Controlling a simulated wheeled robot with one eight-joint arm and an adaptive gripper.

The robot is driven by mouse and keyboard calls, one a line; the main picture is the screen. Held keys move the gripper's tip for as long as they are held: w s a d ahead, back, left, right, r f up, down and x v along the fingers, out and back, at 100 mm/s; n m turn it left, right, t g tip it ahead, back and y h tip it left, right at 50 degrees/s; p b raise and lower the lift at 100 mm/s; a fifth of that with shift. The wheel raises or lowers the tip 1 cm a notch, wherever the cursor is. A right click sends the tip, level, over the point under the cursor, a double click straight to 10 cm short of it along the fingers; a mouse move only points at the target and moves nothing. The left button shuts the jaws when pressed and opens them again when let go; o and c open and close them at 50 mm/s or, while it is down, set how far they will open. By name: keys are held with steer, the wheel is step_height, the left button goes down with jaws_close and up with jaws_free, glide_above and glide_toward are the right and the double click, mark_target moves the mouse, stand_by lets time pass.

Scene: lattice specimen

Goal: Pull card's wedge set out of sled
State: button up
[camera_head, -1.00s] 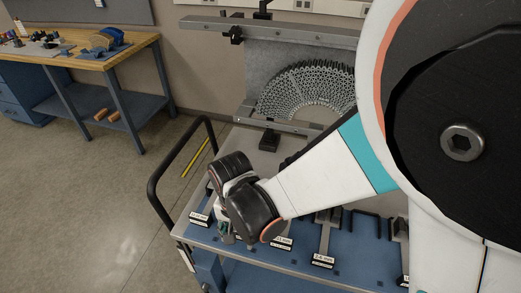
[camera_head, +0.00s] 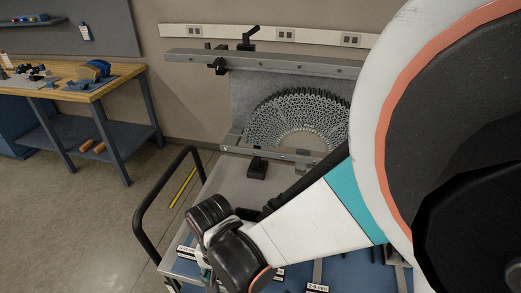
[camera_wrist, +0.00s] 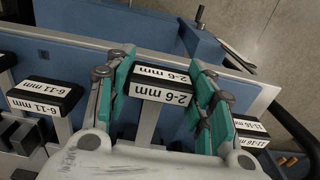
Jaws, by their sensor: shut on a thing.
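In the wrist view my gripper (camera_wrist: 163,72) has its teal fingers on either side of a black block (camera_wrist: 165,76) with a white "2-6 mm" label, and is shut on it. A grey metal bar (camera_wrist: 148,122) runs from the block toward the wrist. The block sits close above the blue tray edge; I cannot tell whether it has shifted in its slot. In the head view my wrist (camera_head: 228,245) hides the fingers and the block. No card can be made out, and I cannot tell which part is the sled.
A block labelled "6-11 mm" (camera_wrist: 45,92) stands at left in the wrist view, and one labelled "11-16 mm" (camera_wrist: 250,130) at right. In the head view a grey lattice arch (camera_head: 297,112) sits between two metal beams. A black cart handle (camera_head: 140,220) stands at left.

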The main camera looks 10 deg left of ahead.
steer(key=shift+s+a, duration=0.15)
steer(key=shift+s, duration=2.15)
steer(key=o, duration=1.1)
steer(key=shift+r, duration=0.15)
steer(key=shift+w+r, duration=0.15)
steer(key=shift+r, duration=3.75)
